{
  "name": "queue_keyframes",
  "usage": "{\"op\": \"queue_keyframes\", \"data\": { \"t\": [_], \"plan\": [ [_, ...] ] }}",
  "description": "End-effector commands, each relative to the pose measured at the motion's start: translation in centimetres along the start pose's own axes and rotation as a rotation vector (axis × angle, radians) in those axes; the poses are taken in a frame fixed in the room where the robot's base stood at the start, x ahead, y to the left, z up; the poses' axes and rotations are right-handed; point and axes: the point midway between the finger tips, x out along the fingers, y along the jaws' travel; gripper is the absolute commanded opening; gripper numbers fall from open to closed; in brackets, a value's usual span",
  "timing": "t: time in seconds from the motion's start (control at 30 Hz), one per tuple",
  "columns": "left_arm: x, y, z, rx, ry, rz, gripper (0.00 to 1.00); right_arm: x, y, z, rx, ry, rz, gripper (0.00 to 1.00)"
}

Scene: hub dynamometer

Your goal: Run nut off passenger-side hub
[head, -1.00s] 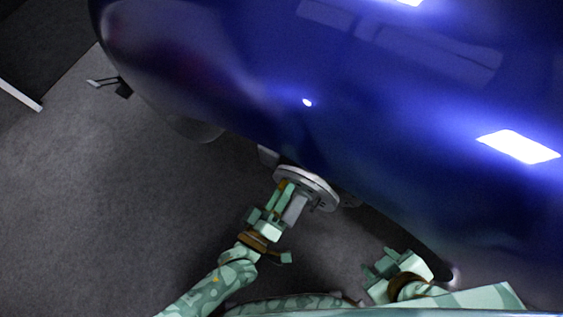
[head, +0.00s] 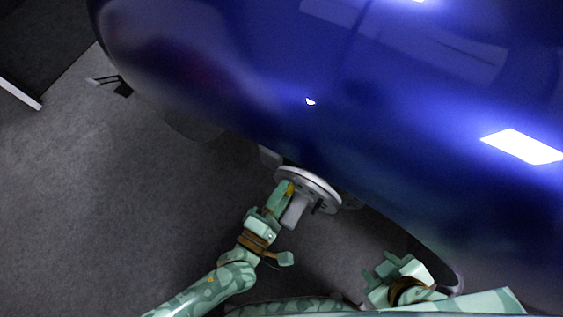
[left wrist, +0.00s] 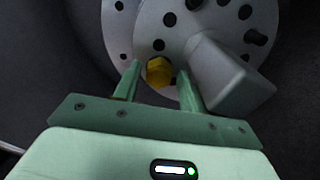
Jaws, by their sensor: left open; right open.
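The hub (head: 308,188) is a round silver disc under the blue car body. In the left wrist view the hub face (left wrist: 172,28) has several dark holes and studs. A yellow hex nut (left wrist: 159,71) sits at the hub's lower edge, and it shows small in the head view (head: 290,188). My left gripper (left wrist: 155,82) is open, its fingers on either side of the nut with visible gaps; I cannot tell whether they reach over it. A grey block (left wrist: 228,76) stands out from the hub close to the right finger. My right gripper (head: 378,268) is open and empty, away from the hub.
The blue car body (head: 330,80) overhangs the hub and fills the upper right. Grey floor (head: 90,200) is clear at the left. A small dark bracket-like object (head: 122,88) shows near the car's end at upper left.

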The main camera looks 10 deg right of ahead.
Motion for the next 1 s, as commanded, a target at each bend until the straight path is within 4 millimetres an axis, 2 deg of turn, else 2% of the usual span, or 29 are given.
{"op": "queue_keyframes", "data": {
  "t": [0.5,1.0],
  "plan": [
    [0.1,0.2,0.1,0.892,0.002,0.001,0.41,-1.8,0.7,-1.0,-0.004,0.025,0.017,0.44],
    [0.1,0.1,0.1,1.733,0.002,-0.001,0.41,-2.1,0.8,-1.1,-0.004,0.028,0.019,0.44]
  ]
}}
